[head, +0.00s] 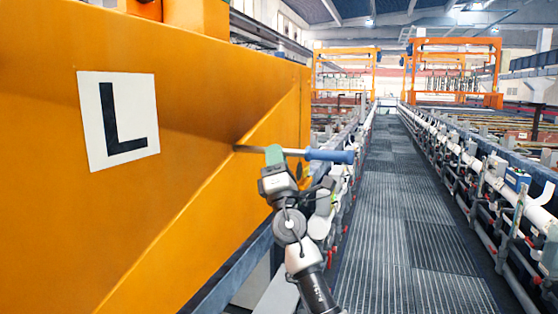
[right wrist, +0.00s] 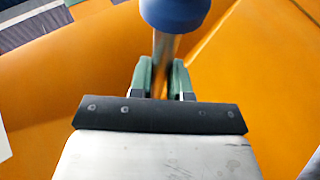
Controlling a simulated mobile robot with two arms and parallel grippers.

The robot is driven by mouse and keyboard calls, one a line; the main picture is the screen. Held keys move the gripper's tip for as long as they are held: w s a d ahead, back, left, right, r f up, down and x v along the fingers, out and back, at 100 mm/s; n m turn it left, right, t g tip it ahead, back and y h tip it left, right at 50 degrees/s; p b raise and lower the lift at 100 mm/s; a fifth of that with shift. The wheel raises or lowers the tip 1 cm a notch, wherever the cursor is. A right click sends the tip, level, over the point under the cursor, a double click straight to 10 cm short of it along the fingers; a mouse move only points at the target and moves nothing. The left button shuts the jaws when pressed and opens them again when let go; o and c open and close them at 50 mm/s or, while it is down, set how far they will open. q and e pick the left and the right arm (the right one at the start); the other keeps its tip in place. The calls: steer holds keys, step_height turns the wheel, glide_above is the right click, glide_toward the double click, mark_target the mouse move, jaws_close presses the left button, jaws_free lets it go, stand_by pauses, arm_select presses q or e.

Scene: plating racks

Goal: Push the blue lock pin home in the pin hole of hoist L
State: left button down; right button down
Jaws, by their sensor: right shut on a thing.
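The orange hoist L (head: 215,90) fills the left of the head view, with a white plate (head: 118,118) bearing a black L. The lock pin has a blue handle (head: 330,156) and a thin metal shaft (head: 292,152). My right gripper (head: 274,155) is shut on the shaft, its green fingers left of the handle. The pin lies nearly level, its left end at the orange face. I cannot tell whether that end is inside a hole; the pin hole is not clearly visible. In the right wrist view the blue handle (right wrist: 175,12) stands beyond the fingers (right wrist: 161,78). My left gripper is not in view.
A grey grated walkway (head: 405,220) runs away to the right of the hoist. Pipes and rails (head: 490,175) line its right side, and a dark rail (head: 235,270) runs below the hoist. Orange gantry frames (head: 455,45) stand far back.

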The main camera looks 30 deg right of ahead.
mark_target(244, 151)
steer(key=shift+w+a+b, duration=0.95)
steer(key=shift+w+b, duration=0.1)
steer(key=shift+b, duration=0.05)
steer(key=shift+w+a+b, duration=0.95)
steer(key=shift+w+b, duration=0.15)
steer(key=shift+b, duration=0.35)
steer(key=shift+w+a+b, duration=0.7)
steer(key=shift+w+b, duration=0.15)
steer(key=shift+b, duration=0.35)
steer(key=shift+a+r+b, duration=0.1)
steer(key=shift+b, duration=0.3)
steer(key=c, duration=1)
jaws_free()
steer(key=shift+w, duration=0.1)
steer(key=shift+a+f+y, duration=0.15)
steer(key=shift+f+y, duration=0.15)
steer(key=shift+f, duration=0.1)
steer(key=b+v, duration=0.1)
steer(key=v, duration=0.9)
